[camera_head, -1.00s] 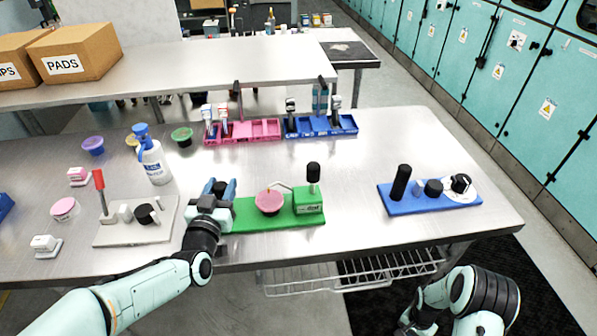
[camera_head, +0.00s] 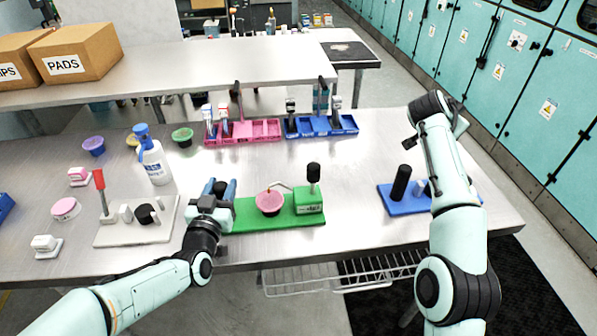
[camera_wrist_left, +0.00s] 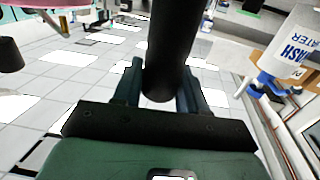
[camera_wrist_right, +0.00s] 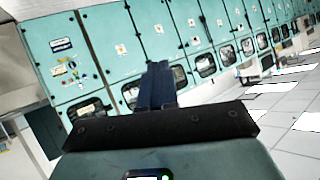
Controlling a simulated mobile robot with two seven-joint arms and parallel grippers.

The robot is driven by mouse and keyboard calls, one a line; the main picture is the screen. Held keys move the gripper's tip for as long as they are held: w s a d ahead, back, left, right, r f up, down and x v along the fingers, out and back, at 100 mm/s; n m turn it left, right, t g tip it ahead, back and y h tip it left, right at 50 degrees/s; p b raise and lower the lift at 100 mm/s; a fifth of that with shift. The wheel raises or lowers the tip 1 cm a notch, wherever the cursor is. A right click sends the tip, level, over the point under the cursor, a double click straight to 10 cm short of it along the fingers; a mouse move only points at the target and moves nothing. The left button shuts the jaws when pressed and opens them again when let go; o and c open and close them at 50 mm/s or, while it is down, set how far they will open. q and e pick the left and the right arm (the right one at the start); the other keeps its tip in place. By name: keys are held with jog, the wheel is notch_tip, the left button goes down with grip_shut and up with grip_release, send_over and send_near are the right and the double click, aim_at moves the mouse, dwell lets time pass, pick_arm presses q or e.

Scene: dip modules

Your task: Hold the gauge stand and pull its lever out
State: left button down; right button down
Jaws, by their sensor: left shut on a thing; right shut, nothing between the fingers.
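The green stand (camera_head: 262,222) lies near the table's front edge. It bears a pink round part (camera_head: 270,203) and a green block (camera_head: 309,199) with an upright black-knobbed lever (camera_head: 313,173). My left gripper (camera_head: 220,188) is at the stand's left end, shut on a black post (camera_wrist_left: 172,45), which shows between its fingers in the left wrist view. The post's foot is hidden in the head view. My right arm is raised at the right, and its gripper (camera_wrist_right: 158,82) is shut and empty, facing teal cabinets. Its fingertips are unclear in the head view.
A blue stand (camera_head: 392,203) with a black post is partly behind my right arm. A white stand (camera_head: 125,235) with a red handle and a wash bottle (camera_head: 155,165) stand left. Pink (camera_head: 262,130) and blue trays (camera_head: 340,127) are behind. Table between lever and blue stand is clear.

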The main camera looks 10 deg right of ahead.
jog(key=w+a+r+n+y, duration=0.1)
jog(key=w+a+n, duration=0.1)
jog(key=a, duration=0.7)
jog(key=n+y, duration=0.4)
jog(key=n, duration=0.5)
send_over(311, 166)
jog(key=shift+f, duration=0.2)
jog(key=s+a+n+g, duration=0.1)
jog(key=s+a+n, duration=0.3)
jog(key=s+a, duration=0.3)
jog(key=a, duration=0.3)
jog(key=shift+s+a+r+y, duration=0.3)
jog(key=shift+r, duration=0.05)
jog(key=w+d+f, duration=0.3)
jog(key=d+f, duration=0.1)
jog(key=f, duration=0.1)
jog(key=w+d+f, duration=0.2)
jog(key=d+f, duration=0.1)
jog(key=shift+w, duration=0.35)
jog(key=shift+w+d, duration=0.1)
jog(key=shift+d, duration=0.2)
